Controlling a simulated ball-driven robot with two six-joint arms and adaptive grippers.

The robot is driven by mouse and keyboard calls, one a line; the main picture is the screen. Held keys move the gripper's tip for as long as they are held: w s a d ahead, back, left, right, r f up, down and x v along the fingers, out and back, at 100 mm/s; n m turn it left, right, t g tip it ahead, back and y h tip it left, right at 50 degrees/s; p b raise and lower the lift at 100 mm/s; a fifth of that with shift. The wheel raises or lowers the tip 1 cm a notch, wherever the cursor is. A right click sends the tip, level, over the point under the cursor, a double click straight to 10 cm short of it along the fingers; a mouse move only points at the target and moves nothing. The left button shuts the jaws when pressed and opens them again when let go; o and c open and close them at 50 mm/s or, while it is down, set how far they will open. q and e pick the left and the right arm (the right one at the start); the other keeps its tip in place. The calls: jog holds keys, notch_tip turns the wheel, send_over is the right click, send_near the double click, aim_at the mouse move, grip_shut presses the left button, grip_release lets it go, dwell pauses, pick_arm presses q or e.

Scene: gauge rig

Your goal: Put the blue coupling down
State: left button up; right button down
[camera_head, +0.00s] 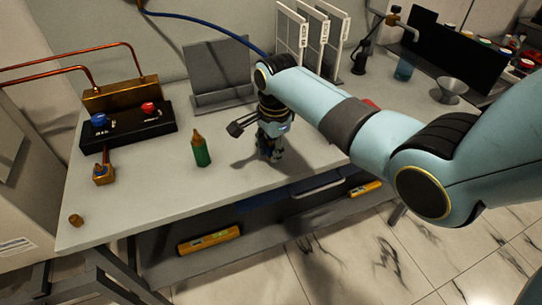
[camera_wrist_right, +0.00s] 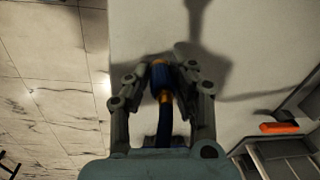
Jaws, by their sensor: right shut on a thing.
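My right gripper (camera_head: 272,155) is over the grey bench, fingers pointing down, close to the bench top (camera_head: 225,178). In the right wrist view the gripper (camera_wrist_right: 161,74) is shut on the blue coupling (camera_wrist_right: 159,76), which sits between the two fingertips. The coupling is dark blue with brass-coloured parts, and a dark blue hose runs from it back toward the palm. In the head view the gripper mostly hides the coupling. I cannot tell whether it touches the bench. My left gripper is not in view.
A green bottle-like piece with a tan tip (camera_head: 201,150) stands left of the gripper. Behind it are a black box with blue and red knobs (camera_head: 128,127) and a grey angled panel (camera_head: 219,75). A small brass piece (camera_head: 76,220) is near the left edge. Bench between is clear.

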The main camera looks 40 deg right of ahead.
notch_tip(320, 180, down, 2)
jog(key=shift+f, duration=0.1)
jog(key=shift+f, duration=0.1)
jog(key=c, duration=1.1)
grip_release()
jog(key=shift+c, duration=0.2)
jog(key=shift+r, duration=0.45)
notch_tip(320, 180, up, 11)
jog(key=s+p, duration=0.1)
jog(key=shift+r, duration=0.15)
jog(key=shift+s, duration=0.1)
